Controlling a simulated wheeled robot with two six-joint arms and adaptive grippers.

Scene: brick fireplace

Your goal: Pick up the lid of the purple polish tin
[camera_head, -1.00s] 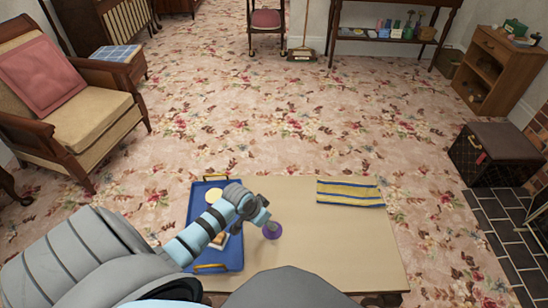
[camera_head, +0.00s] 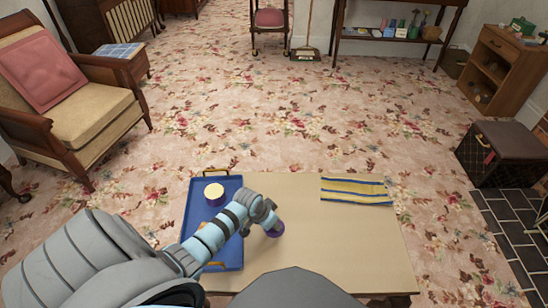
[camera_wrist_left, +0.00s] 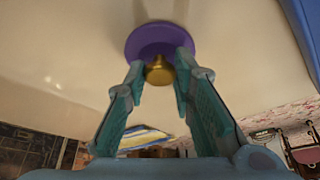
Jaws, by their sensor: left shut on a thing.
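The purple lid (camera_wrist_left: 143,42) with a gold knob (camera_wrist_left: 159,70) shows in the left wrist view, against the pale table top. In the head view the lid (camera_head: 277,230) is partly hidden under my left gripper (camera_head: 271,220), right of the blue tray. In the wrist view my left gripper (camera_wrist_left: 160,76) has its fingertips on either side of the gold knob, shut on it. I cannot tell whether the lid still touches the table. A purple tin (camera_head: 214,194) with a cream top stands on the tray. My right gripper is not in view.
The blue tray (camera_head: 196,205) is on the left of the low table (camera_head: 345,245); my left arm crosses over it. A yellow and blue striped cloth (camera_head: 356,191) lies at the back right. The table's middle and right are clear.

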